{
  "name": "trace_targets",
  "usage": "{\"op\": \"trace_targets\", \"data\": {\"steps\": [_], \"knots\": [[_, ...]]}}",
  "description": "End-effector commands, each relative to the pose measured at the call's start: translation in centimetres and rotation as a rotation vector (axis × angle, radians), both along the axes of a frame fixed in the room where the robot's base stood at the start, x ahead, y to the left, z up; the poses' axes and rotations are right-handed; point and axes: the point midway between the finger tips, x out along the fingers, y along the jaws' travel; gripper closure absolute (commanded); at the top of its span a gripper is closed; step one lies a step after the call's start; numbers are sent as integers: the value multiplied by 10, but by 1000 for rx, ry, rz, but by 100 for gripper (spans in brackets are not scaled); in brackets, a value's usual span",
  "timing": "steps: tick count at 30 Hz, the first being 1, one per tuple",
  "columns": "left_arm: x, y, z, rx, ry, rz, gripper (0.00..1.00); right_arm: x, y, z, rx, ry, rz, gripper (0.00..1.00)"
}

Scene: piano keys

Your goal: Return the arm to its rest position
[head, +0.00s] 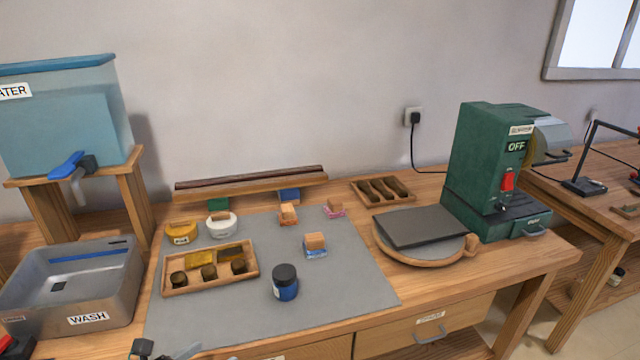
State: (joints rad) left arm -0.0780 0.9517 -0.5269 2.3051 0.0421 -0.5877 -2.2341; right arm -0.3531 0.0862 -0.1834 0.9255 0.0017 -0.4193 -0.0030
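No arm shows clearly in the head view. At the bottom edge, left of centre, a small dark piece and a light grey piece are cut off by the frame. They may be part of my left gripper (162,351), but I cannot tell whether it is open or holds anything. My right gripper is not in view. On the bench lies a grey mat (360,275). On it are a wooden tray (208,285) with several small blocks, a dark blue jar with a black lid (285,282), a yellow container (181,233), a white container (222,226) and several small stamp-like blocks (315,244).
A green machine marked OFF (487,155) stands at the right, beside a round board with a dark slab (420,226). A metal WASH basin (75,287) and a water tank (60,125) are at the left. A wooden rack (250,184) stands behind. The mat's right front is clear.

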Motion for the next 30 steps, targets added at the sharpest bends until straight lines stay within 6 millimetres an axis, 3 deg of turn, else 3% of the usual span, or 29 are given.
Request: {"op": "trace_targets", "data": {"steps": [7, 14, 23, 30], "knots": [[-7, -4, -8, -186, 128, 150, 26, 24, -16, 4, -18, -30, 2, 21], [-19, -7, -22, -456, 307, 385, 26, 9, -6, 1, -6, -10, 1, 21], [-58, -2, -52, -1024, 635, 950, 26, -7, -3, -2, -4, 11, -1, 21], [-106, 6, -79, -1473, 806, 1497, 26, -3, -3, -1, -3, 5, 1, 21]]}}
